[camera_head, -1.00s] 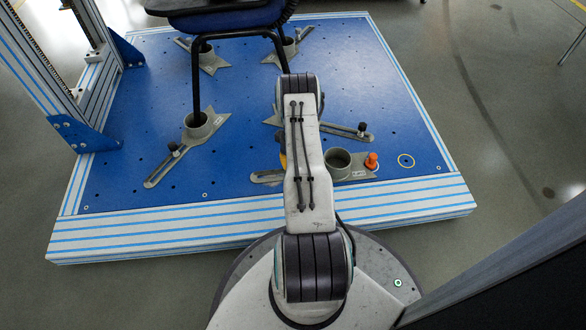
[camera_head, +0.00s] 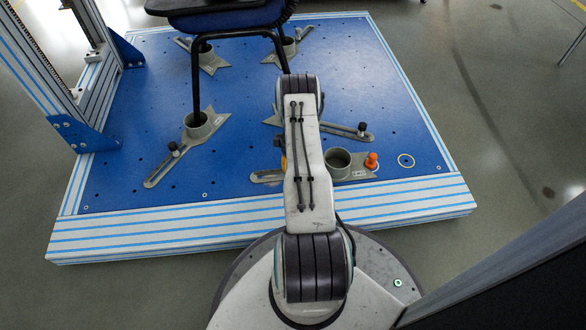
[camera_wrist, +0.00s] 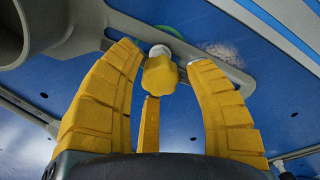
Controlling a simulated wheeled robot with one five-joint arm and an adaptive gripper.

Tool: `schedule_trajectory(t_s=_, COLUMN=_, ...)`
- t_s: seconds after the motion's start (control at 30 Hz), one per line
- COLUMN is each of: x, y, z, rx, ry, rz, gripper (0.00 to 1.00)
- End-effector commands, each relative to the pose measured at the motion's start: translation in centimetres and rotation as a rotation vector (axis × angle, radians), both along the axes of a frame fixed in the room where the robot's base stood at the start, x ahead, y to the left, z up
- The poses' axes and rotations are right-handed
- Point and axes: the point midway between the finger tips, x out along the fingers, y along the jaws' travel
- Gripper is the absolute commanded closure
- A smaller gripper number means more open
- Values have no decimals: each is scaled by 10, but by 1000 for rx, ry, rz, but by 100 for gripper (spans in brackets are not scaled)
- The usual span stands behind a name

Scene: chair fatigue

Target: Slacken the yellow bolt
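The yellow bolt (camera_wrist: 160,76) has a lobed yellow head and shows in the wrist view, just above the picture's middle, by a grey slotted bracket (camera_wrist: 222,72). My gripper (camera_wrist: 164,57) has thick yellow fingers. One is left of the bolt head and one right of it, with visible gaps on both sides. A narrow yellow part below the head looks like another finger; whether it touches the bolt cannot be told. In the head view my arm hides the bolt and most of the gripper; only a bit of yellow shows at the arm's left edge.
A blue platform (camera_head: 240,170) carries several grey brackets with cups. An orange knob (camera_head: 371,161) stands beside the near right cup (camera_head: 338,161). Black knobs stand on other brackets. A chair (camera_head: 215,18) stands at the back with its legs in cups. A frame post (camera_head: 62,60) rises at left.

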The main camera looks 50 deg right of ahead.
Motion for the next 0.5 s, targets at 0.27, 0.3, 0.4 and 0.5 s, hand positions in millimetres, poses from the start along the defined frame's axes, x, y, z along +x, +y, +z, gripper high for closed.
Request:
schedule_trajectory(t_s=0.27, x=0, y=0, z=1, rx=0, ry=0, rz=-1, gripper=42)
schedule_trajectory(t_s=0.3, x=0, y=0, z=1, rx=0, ry=0, rz=-2, gripper=42)
schedule_trajectory(t_s=0.4, x=0, y=0, z=1, rx=0, ry=0, rz=-32, gripper=42)
schedule_trajectory(t_s=0.5, x=0, y=0, z=1, rx=0, ry=0, rz=-114, gripper=42)
